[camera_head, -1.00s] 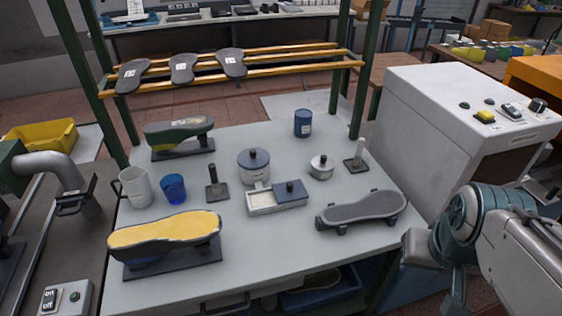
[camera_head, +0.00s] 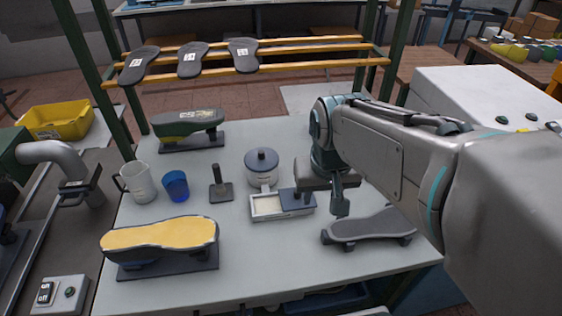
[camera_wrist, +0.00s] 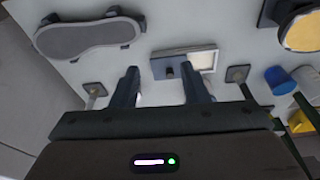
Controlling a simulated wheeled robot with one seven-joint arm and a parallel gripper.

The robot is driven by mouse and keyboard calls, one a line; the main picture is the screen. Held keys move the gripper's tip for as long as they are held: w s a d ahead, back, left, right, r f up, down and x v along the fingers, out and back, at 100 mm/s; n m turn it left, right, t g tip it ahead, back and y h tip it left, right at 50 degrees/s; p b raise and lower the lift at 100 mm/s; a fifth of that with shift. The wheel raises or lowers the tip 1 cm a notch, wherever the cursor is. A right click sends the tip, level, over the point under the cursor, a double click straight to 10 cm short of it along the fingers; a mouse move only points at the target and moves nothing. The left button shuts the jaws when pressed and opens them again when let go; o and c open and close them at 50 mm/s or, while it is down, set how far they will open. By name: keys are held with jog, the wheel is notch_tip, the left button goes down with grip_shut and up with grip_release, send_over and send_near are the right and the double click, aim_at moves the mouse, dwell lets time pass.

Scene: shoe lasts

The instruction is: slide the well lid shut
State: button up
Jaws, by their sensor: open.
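The well (camera_head: 268,207) is a small white rectangular box on the grey table, its left part uncovered and showing a pale inside. Its blue-grey sliding lid (camera_head: 298,200), with a dark knob, covers the right part. In the wrist view the lid (camera_wrist: 170,68) and its knob lie just beyond and between my fingertips, and the open part of the well (camera_wrist: 203,60) is to the right. My gripper (camera_wrist: 164,76) is open and empty, its two dark fingers apart. In the head view my gripper (camera_head: 340,195) hangs just right of the lid, apart from the knob.
A lidded pot (camera_head: 262,168) stands right behind the well, and a dark stamp-like tool (camera_head: 221,186) to its left. A grey sole form (camera_head: 369,228) lies front right. A yellow-topped last (camera_head: 160,236) is front left, with a blue cup (camera_head: 176,186) behind it. The table front is clear.

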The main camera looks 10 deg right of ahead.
jog(key=w+f+m+g+p, duration=0.2)
jog(key=w+f+m, duration=0.15)
jog(key=w, duration=1.35)
jog(key=shift+n, duration=0.35)
notch_tip(320, 180, down, 14)
jog(key=shift+a+r+p, duration=0.15)
jog(key=shift+p, duration=0.8)
grip_shut()
